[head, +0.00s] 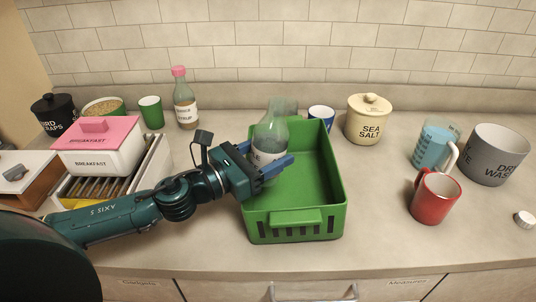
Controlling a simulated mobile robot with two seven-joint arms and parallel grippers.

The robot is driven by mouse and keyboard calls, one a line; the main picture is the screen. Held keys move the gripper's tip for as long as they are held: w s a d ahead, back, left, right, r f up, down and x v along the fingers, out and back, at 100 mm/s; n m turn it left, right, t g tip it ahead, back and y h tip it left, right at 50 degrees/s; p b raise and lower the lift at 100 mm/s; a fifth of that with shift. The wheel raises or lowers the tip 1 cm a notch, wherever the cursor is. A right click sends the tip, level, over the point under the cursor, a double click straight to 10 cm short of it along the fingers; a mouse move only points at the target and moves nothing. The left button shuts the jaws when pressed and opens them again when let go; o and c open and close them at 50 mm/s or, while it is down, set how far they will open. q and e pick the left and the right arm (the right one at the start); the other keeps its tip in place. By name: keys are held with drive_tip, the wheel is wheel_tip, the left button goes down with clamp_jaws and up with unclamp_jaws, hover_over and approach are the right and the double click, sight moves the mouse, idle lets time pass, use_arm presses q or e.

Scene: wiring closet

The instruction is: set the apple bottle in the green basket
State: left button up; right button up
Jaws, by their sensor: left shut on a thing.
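The apple bottle (272,134) is clear and greenish, with a pale label that my gripper partly covers, so I cannot read it in full. My left gripper (264,162) has its blue fingers shut around the bottle's lower part. It holds the bottle over the left side of the green basket (297,222), leaning a little, with its neck toward the back right. The bottle's base is hidden by the fingers, and I cannot tell whether it touches the basket floor. The rest of the basket looks empty. My right gripper is not in view.
A pink-capped syrup bottle (185,104) stands back left. A blue-and-white mug (321,113) and sea salt jar (368,121) stand behind the basket. A red mug (436,199), measuring jug (432,148) and grey canister (493,156) are right. A breakfast box (100,155) is left.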

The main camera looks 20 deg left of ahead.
use_arm(q)
drive_tip(key=o, duration=1.5)
wheel_tip(320, 180, down, 3)
drive_tip(key=shift+s+g, duration=0.15)
drive_tip(key=shift+g, duration=0.25)
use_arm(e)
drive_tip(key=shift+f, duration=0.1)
use_arm(q)
drive_tip(key=shift+r, duration=0.1)
drive_tip(key=shift+r+p, duration=0.3)
drive_tip(key=shift+p, duration=0.05)
drive_tip(key=shift+a+r, duration=0.1)
drive_tip(key=shift+a, duration=0.1)
drive_tip(key=v, duration=0.1)
drive_tip(key=b+v, duration=0.2)
drive_tip(key=shift+a+f, duration=0.1)
drive_tip(key=shift+f, duration=0.15)
drive_tip(key=shift+s+a+r+b, duration=0.15)
drive_tip(key=shift+s+a+b, duration=0.25)
drive_tip(key=shift+s, duration=0.15)
drive_tip(key=shift+r+b+v, duration=0.25)
drive_tip(key=shift+b+v, duration=0.05)
drive_tip(key=shift+v, duration=1.45)
drive_tip(key=shift+r+b+v, duration=0.2)
drive_tip(key=shift+b+v, duration=0.05)
drive_tip(key=shift+v, duration=1.5)
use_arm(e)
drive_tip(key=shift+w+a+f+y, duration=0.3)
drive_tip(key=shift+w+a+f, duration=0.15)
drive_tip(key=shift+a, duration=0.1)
